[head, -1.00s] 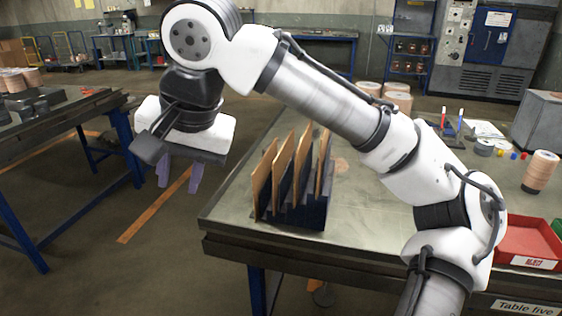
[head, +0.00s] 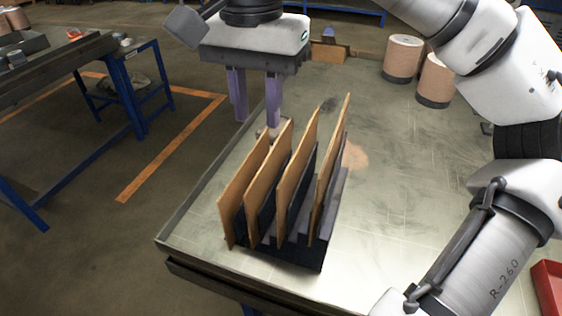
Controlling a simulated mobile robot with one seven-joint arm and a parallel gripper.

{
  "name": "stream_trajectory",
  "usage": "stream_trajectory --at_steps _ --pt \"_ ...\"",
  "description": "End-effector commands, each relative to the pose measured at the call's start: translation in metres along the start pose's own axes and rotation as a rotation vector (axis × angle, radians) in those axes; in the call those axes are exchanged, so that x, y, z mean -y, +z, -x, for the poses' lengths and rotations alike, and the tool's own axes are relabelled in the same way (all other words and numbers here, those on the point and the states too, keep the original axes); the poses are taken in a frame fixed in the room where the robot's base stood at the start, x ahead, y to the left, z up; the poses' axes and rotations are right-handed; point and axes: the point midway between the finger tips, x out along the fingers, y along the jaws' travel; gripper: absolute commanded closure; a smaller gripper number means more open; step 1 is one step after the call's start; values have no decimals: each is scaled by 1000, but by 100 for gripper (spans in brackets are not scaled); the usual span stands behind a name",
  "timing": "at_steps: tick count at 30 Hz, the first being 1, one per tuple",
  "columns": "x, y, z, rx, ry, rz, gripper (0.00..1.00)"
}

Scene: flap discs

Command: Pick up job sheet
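A dark rack (head: 312,254) stands near the left end of the metal table, holding several upright tan sheets or boards (head: 242,190) side by side, leaning slightly. I cannot tell which of them, if any, is the job sheet; no writing shows on them. My gripper (head: 256,114) points down above the table's left edge, behind the rack in the picture. Its two purple fingers are apart with nothing between them. A small pale object (head: 263,131), partly hidden by the boards, shows below the fingertips.
The metal table (head: 400,220) is mostly bare right of the rack. Two tan-and-black cylindrical stacks (head: 403,58) stand at its back, with a small brown box (head: 328,52) further left. A red tray (head: 549,287) shows at lower right. A blue-legged bench (head: 60,85) stands left across open floor.

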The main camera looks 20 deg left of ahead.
Motion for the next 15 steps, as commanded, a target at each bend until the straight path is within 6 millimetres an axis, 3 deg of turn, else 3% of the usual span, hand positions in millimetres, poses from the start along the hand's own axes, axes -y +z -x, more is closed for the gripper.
stream_trajectory --at_steps 15 --pt "0 0 -80 1 0 1 71"
